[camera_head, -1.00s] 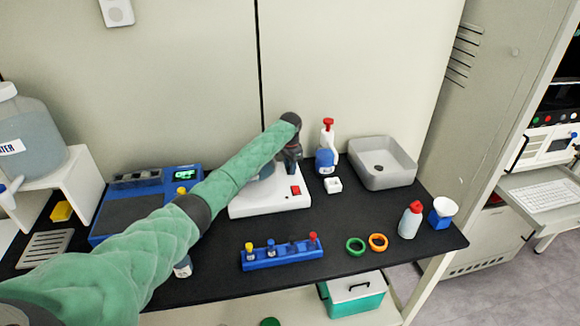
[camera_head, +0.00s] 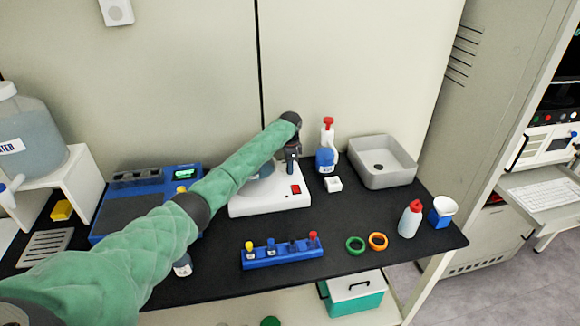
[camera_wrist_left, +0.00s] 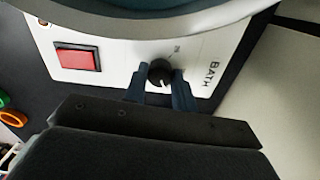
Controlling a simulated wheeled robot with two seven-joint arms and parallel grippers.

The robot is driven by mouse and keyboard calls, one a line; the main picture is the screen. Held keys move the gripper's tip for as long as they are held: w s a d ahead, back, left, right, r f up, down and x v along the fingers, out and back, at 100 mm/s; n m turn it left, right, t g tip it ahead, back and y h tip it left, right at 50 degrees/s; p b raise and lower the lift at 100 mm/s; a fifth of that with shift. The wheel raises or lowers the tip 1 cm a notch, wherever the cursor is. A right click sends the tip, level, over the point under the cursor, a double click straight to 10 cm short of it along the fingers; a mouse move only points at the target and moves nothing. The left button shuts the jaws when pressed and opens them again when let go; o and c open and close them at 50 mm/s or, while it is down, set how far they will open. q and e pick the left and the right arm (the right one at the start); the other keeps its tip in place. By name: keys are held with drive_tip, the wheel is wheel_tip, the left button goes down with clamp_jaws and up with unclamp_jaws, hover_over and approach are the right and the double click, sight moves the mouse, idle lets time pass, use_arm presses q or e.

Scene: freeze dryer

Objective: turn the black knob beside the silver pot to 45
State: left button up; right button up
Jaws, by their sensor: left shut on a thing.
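The black knob (camera_wrist_left: 160,72) is on the white panel of the bath unit, below the rim of the silver pot (camera_wrist_left: 130,22) in the left wrist view. A white pointer mark shows on the knob, but the scale numbers are too small to read. My left gripper (camera_wrist_left: 161,78) is shut on the knob, one dark blue finger on each side. In the head view my left gripper (camera_head: 291,163) reaches down over the white bath unit (camera_head: 262,208). My arm hides most of the pot and the knob there. My right gripper is not in view.
A red switch (camera_wrist_left: 78,60) is on the same panel, left of the knob in the wrist view. A blue vial rack (camera_head: 283,254) lies in front.

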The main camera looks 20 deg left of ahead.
use_arm(q)
drive_tip(key=shift+r, duration=0.15)
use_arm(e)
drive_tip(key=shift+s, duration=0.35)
use_arm(q)
drive_tip(key=o, duration=1)
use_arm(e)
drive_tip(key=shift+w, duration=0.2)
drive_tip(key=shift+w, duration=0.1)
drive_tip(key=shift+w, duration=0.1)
use_arm(q)
drive_tip(key=shift+r+b, duration=0.3)
wheel_tip(320, 180, up, 6)
drive_tip(key=shift+f+b, duration=0.15)
drive_tip(key=shift+b, duration=0.85)
drive_tip(key=shift+r, duration=0.7)
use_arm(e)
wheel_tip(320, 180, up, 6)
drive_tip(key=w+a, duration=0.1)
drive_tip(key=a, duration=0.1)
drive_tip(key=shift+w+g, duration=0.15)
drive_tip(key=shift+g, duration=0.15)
